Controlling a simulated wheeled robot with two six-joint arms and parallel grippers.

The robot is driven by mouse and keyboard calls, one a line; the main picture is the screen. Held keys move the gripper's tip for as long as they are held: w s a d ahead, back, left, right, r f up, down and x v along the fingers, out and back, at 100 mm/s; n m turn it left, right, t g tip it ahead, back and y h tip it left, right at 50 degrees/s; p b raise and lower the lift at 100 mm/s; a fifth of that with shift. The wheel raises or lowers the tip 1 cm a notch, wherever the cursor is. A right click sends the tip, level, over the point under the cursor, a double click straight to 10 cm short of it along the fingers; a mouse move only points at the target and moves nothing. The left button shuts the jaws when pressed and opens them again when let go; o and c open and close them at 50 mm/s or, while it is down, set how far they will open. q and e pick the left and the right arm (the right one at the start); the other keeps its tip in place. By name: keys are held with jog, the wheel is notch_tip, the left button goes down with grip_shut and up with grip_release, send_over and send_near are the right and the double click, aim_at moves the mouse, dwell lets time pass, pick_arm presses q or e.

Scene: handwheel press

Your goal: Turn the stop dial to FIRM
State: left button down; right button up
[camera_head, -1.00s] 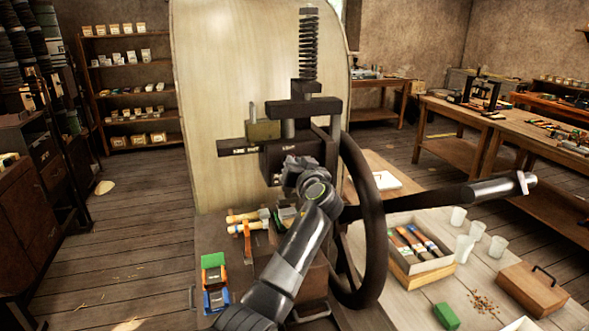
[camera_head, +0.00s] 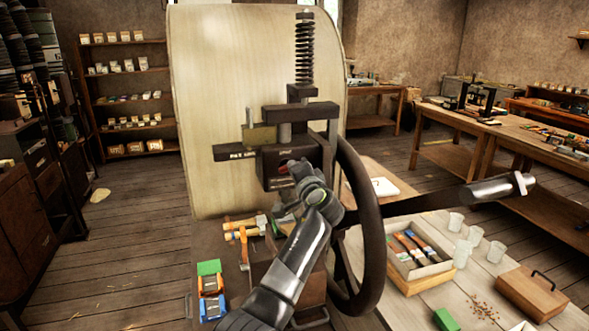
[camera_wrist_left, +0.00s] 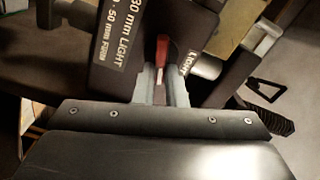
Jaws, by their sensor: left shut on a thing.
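The press (camera_head: 290,110) stands in the middle of the head view, with a tall spring and a large dark handwheel (camera_head: 375,230). My left gripper (camera_head: 292,168) is at the front of the press block, shut on the stop dial's red part (camera_head: 284,168). In the left wrist view, the fingers of my left gripper (camera_wrist_left: 162,88) close around the red part (camera_wrist_left: 162,50), which stands nearly upright between them. A dark plate (camera_wrist_left: 130,45) beside it reads "30 mm LIGHT" and a 50 mm line. The rest of the dial is mostly hidden. My right gripper is not in view.
A long dark lever with a grey grip (camera_head: 495,190) reaches right from the handwheel.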

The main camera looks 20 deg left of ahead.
pick_arm(q)
jog(key=shift+f+m+p, duration=0.15)
jog(key=shift+m+p, duration=0.3)
jog(key=shift+m, duration=1.25)
jog(key=c, duration=1.5)
grip_release()
jog(key=shift+f, duration=0.1)
